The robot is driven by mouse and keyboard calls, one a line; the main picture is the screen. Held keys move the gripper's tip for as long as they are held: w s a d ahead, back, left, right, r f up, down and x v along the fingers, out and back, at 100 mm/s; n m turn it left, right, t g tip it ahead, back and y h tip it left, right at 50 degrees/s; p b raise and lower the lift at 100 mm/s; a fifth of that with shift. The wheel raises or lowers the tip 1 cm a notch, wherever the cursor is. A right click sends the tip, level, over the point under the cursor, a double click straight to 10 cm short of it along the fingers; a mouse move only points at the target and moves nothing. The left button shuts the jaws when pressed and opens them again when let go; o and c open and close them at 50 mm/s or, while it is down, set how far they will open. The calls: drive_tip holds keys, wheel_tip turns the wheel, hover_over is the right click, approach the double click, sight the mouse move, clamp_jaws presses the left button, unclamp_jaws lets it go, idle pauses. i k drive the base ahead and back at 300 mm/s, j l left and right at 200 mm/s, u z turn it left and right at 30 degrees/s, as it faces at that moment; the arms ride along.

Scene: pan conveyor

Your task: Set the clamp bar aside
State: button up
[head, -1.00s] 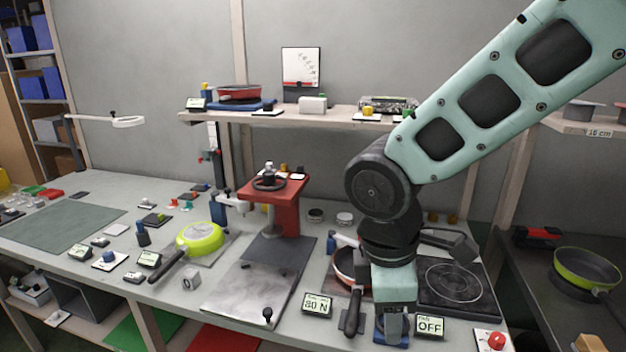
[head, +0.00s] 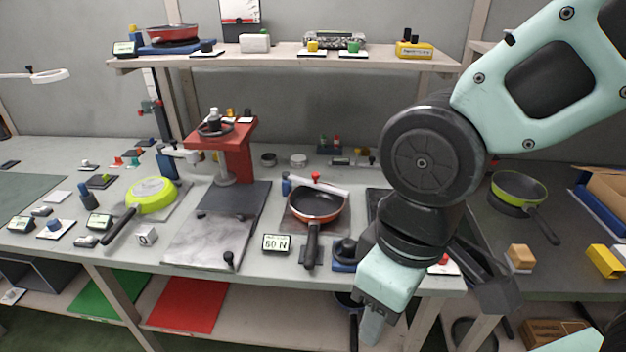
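A pale grey bar (head: 326,187) with a red knob (head: 315,176) lies across the top of a red-rimmed pan (head: 316,218); it looks like the clamp bar. A blue post (head: 286,185) stands at its left end. The pan sits on a dark plate, its black handle (head: 311,245) pointing to the front edge. My gripper (head: 371,328) points down in front of the bench edge, to the right of and nearer than the pan. It is apart from the bar. Its fingers are seen edge-on, so open or shut is unclear.
A red press (head: 240,160) stands left of the pan. A force display (head: 276,243) and a blue base with a black knob (head: 345,250) are near the front edge. My arm hides much of the hotplate. A green pan (head: 518,188) sits on the right table.

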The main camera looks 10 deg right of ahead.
sight(287, 176)
drive_tip(key=i+u, duration=0.2)
drive_tip(key=u, duration=0.15)
drive_tip(key=i+u, duration=0.2)
drive_tip(key=u, duration=0.15)
drive_tip(key=i+u, duration=0.2)
drive_tip(key=u, duration=0.15)
